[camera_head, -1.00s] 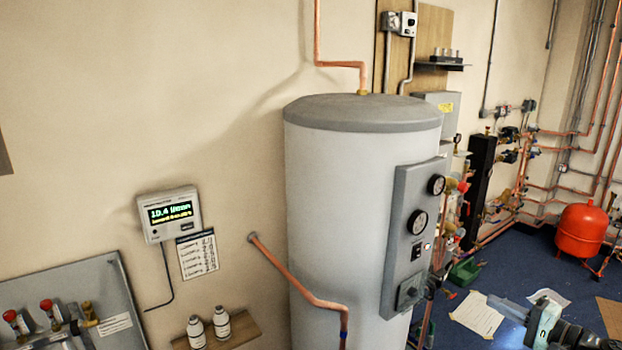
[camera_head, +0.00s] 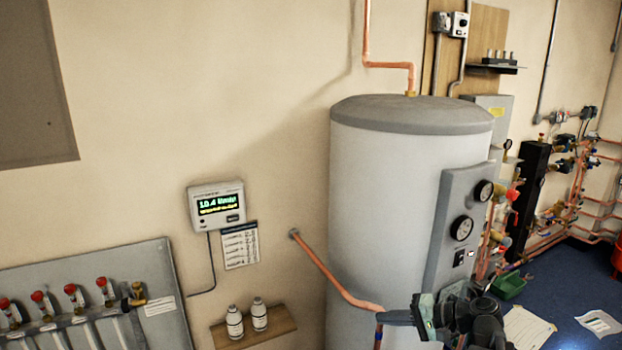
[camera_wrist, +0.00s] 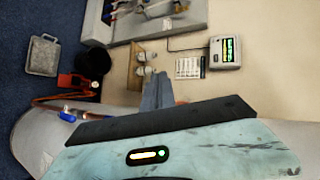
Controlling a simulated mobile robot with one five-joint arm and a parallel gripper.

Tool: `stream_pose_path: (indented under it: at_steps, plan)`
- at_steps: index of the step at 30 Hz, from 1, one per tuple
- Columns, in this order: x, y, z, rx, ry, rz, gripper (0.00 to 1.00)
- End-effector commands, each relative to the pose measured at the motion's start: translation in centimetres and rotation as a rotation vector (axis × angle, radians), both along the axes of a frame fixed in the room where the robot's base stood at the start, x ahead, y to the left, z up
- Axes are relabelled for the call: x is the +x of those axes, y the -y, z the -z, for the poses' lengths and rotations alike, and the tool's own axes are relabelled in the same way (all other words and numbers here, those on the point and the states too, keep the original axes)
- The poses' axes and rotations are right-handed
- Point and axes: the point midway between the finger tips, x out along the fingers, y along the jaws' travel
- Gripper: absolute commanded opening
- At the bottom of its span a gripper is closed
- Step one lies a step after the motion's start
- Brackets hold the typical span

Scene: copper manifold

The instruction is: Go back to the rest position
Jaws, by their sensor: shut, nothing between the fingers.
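My gripper (camera_head: 398,318) is in the lower right of the head view, in front of the lower part of the big grey cylinder (camera_head: 385,180). Its fingers point left and are shut with nothing between them. In the wrist view the closed fingers (camera_wrist: 157,92) stick out past the dark edge of my pale teal wrist housing. The fingertips overlap the end of the copper pipe (camera_head: 335,276) in the head view; I cannot tell whether they touch it.
A lit display unit (camera_head: 217,204) hangs on the wall above a paper sheet (camera_head: 240,246). Two white bottles (camera_head: 235,322) stand on a wooden shelf (camera_head: 282,322). A manifold panel (camera_head: 150,265) with red caps is at lower left. A gauge panel (camera_head: 452,225) faces right on the cylinder.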

Motion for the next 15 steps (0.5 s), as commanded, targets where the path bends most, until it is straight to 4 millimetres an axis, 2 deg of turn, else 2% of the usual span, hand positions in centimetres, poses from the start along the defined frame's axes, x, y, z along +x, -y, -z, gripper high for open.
stream_pose_path:
  at_steps: [1, 3, 6, 7, 9, 11, 15]
  plan:
    - [-0.6, -4.2, 1.8, -0.078, -0.033, -0.086, 0.0]
    - [-1.7, -8.3, 4.6, -0.209, -0.077, -0.185, 0.0]
    - [-3.7, -12.1, 8.4, -0.42, -0.127, -0.311, 0.0]
    - [-4.4, -12.8, 9.5, -0.494, -0.141, -0.346, 0.0]
    - [-5.5, -12.9, 11.7, -0.661, -0.167, -0.404, 0.0]
    - [-6.1, -11.7, 12.9, -0.787, -0.189, -0.427, 0.0]
    - [-6.5, -6.5, 14.3, -1.016, -0.246, -0.417, 0.0]
